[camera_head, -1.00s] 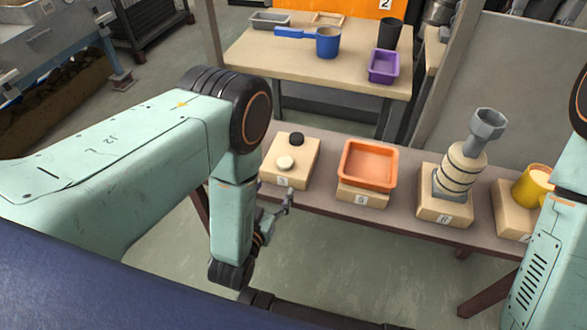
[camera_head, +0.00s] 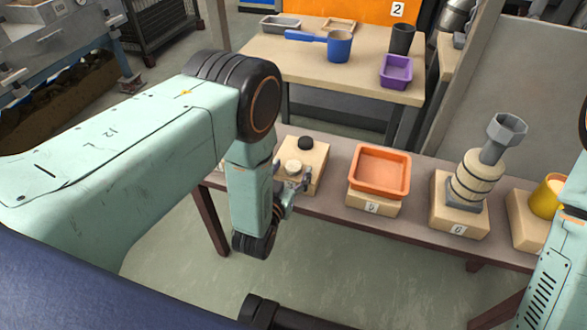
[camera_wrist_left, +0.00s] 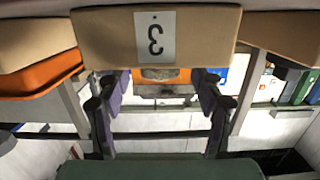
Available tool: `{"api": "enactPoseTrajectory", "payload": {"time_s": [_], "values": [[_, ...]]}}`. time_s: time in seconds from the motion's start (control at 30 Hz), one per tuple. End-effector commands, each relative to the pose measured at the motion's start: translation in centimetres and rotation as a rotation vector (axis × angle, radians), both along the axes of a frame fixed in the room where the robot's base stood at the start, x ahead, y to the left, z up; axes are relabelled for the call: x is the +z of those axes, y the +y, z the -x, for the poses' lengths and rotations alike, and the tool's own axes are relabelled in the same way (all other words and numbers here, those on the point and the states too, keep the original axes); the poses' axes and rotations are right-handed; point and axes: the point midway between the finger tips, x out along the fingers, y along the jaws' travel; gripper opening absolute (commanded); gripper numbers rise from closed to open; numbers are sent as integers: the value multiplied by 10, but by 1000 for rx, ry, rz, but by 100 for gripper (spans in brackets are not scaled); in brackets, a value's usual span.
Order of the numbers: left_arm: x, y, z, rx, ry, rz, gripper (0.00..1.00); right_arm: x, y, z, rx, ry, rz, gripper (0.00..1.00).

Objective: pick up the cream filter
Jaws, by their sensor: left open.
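The cream filter appears to be the small round cream piece (camera_head: 292,167) on top of the left tan block (camera_head: 316,165), beside a black round piece (camera_head: 305,143). My left gripper (camera_head: 291,182) is just in front of that block, near the cream piece, with its fingers spread and nothing seen between them. In the left wrist view, the picture is upside down. The open fingers (camera_wrist_left: 158,88) point towards a tan block (camera_wrist_left: 205,38) labelled 3. I cannot clearly make out the cream piece there. My right gripper is out of view; only my right arm shows.
On the same bench are an orange tray (camera_head: 381,171) on a block, a banded cream cylinder with a grey funnel top (camera_head: 477,176), and a yellow cup (camera_head: 545,197). A back table holds a blue pot (camera_head: 339,46), a purple tray (camera_head: 395,72) and a dark cup (camera_head: 402,38).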

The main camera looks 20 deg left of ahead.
Motion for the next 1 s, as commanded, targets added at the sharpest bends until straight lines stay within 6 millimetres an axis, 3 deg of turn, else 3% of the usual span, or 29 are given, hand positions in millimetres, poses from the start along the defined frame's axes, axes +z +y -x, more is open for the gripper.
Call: {"api": "enactPoseTrajectory", "payload": {"time_s": [0.1, 0.6, 0.87, 1.0], "values": [[0, 0, 1, 0, 1, 0, 65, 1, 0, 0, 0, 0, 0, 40], [0, 0, 1, 0, 1, 0, 23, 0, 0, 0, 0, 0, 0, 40], [4, 0, 1, 0, 0, 0, 23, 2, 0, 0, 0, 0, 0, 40], [24, 0, 0, -1, -1, -1, 23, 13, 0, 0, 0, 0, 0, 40]]}}
